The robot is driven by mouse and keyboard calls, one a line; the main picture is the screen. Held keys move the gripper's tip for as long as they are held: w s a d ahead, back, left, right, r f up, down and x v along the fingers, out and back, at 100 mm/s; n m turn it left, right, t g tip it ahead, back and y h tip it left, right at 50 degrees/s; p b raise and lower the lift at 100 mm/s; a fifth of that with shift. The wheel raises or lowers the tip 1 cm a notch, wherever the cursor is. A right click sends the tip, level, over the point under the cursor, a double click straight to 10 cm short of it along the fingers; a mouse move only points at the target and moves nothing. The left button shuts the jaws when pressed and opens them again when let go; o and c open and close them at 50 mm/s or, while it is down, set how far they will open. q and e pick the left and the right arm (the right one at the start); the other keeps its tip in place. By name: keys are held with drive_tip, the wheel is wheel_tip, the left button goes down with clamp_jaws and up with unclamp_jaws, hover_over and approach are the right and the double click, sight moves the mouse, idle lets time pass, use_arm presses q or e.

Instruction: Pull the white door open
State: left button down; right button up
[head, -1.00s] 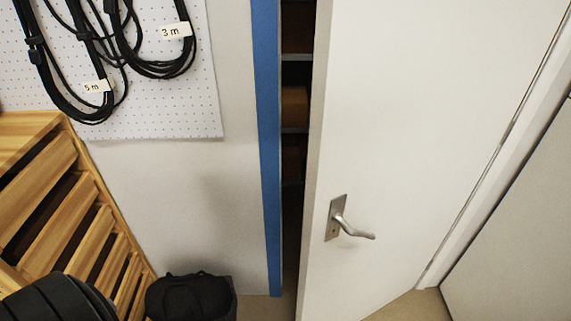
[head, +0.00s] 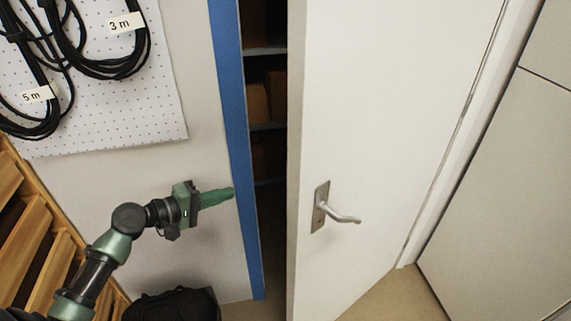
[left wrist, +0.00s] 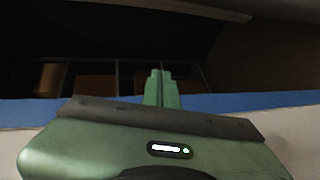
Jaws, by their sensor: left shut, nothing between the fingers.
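The white door (head: 385,120) stands partly open, with a dark gap between its free edge and the blue door frame (head: 232,110). Its metal lever handle (head: 338,212) is on the side near the gap. My left gripper (head: 232,192) is shut and empty, its green fingers pointing right in front of the blue frame, left of the gap and apart from the handle. In the left wrist view, the shut fingers (left wrist: 162,88) point past the blue frame (left wrist: 240,104) toward the dark opening. My right gripper is not in view.
Shelves with boxes (head: 258,102) show inside the gap. Cables (head: 85,40) hang on a pegboard at the upper left. Wooden slats (head: 35,240) and a black bag (head: 172,304) stand at the lower left. Grey panels (head: 510,190) are at the right.

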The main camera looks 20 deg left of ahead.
sight(288, 160)
use_arm(q)
drive_tip(key=s+d+r+m+h, duration=0.1)
drive_tip(key=s+d+r+h, duration=0.15)
drive_tip(key=r, duration=0.55)
drive_tip(key=s+d+r+m+h, duration=0.2)
drive_tip(key=d+r+h, duration=0.15)
drive_tip(key=r, duration=0.45)
drive_tip(key=w+d+p, duration=0.1)
drive_tip(key=d+p, duration=0.1)
drive_tip(key=d, duration=0.1)
drive_tip(key=w+d+p, duration=0.2)
drive_tip(key=d, duration=0.2)
drive_tip(key=w+d+p, duration=0.2)
drive_tip(key=d, duration=0.2)
drive_tip(key=shift+w+d, duration=0.15)
drive_tip(key=shift+w, duration=0.05)
drive_tip(key=shift+n, duration=0.3)
